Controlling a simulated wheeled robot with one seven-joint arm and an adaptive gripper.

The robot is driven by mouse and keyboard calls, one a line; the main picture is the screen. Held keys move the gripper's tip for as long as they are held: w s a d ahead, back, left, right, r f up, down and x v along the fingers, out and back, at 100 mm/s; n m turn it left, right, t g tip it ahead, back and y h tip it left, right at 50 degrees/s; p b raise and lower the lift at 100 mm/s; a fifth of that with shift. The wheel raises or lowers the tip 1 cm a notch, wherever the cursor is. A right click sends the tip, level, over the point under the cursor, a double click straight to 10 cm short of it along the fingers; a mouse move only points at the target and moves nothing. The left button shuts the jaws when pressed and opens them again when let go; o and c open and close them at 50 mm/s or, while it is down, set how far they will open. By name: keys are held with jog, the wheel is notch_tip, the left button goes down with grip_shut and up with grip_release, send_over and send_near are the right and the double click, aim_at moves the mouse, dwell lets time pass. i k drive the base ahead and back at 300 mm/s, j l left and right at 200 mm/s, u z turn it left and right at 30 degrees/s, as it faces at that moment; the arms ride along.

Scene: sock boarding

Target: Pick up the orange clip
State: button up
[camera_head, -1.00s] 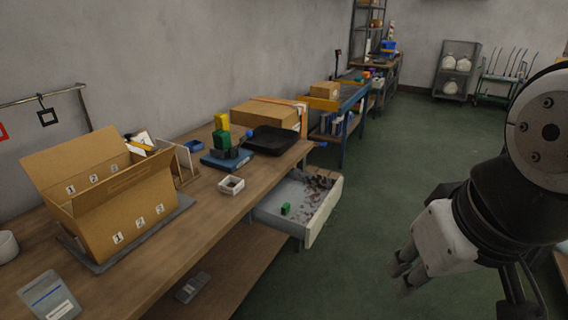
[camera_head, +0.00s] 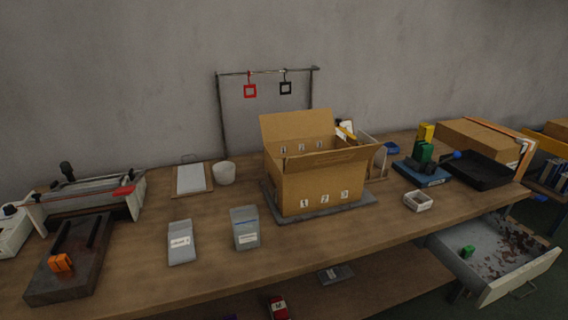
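A small orange block-like thing (camera_head: 61,262), which looks like the orange clip, lies on a dark flat tray (camera_head: 62,284) at the left end of the wooden workbench. Two dark bars (camera_head: 88,238) run along the tray behind it. The clip's finer shape is too small to tell. My gripper is not in the present view.
An open cardboard box (camera_head: 318,188) stands mid-bench on a grey plate. A machine with a red part (camera_head: 125,191) stands behind the tray. An open drawer (camera_head: 490,262) juts out at right.

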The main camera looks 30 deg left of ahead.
aim_at(62, 262)
jog(key=u, duration=2.4)
jog(key=i+j, duration=0.1)
jog(key=i, duration=0.8)
jog(key=j+z, duration=0.05)
